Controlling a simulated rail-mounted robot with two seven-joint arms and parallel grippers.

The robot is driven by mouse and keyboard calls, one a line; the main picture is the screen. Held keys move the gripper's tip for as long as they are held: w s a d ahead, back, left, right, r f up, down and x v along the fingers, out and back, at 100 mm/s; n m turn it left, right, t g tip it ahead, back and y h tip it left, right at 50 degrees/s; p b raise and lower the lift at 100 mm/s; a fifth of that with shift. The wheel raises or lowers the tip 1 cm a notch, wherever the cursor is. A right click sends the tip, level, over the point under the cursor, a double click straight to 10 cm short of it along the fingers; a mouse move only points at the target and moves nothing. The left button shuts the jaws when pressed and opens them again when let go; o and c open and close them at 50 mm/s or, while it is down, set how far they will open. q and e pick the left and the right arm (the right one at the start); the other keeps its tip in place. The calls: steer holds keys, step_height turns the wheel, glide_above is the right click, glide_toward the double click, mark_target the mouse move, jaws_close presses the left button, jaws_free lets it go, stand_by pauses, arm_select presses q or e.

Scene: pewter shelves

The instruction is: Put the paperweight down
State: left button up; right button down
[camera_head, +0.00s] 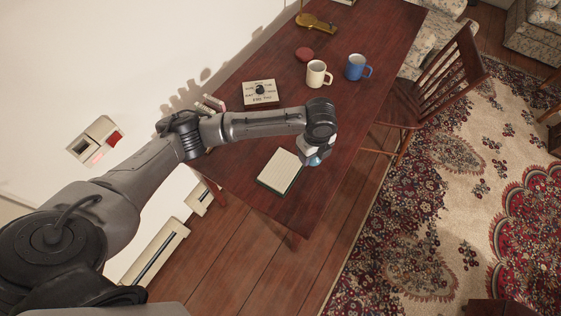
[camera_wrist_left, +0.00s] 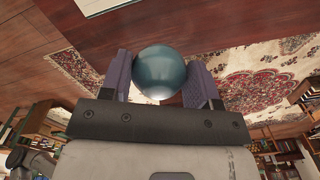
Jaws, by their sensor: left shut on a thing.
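The paperweight is a round, glossy blue-teal ball (camera_wrist_left: 161,72). In the left wrist view it sits between the two fingers of my left gripper (camera_wrist_left: 163,80), which is shut on it. In the head view my left arm reaches in from the left over the dark red wooden table (camera_head: 240,163). My left gripper (camera_head: 314,155) hangs near the table's right edge, and a bit of the blue paperweight (camera_head: 315,162) shows beneath it. The height of the paperweight above the table is hard to tell. My right gripper is not in view.
Farther back are a dial box (camera_head: 260,93), a cream mug (camera_head: 317,75), a blue mug (camera_head: 357,67), a red round object (camera_head: 305,54) and a brass object (camera_head: 316,22). A wooden chair (camera_head: 440,75) stands at the right.

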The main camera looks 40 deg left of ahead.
arm_select(q)
glide_above(284, 163)
step_height(284, 163, down, 5)
steer(key=shift+f+b, duration=0.15)
steer(key=shift+b, duration=0.15)
steer(key=shift+s+f+b, duration=0.1)
steer(key=shift+f+b, duration=0.25)
steer(key=shift+f, duration=1.7)
steer(key=o, duration=1)
steer(key=shift+f, duration=0.15)
steer(key=shift+o, duration=0.2)
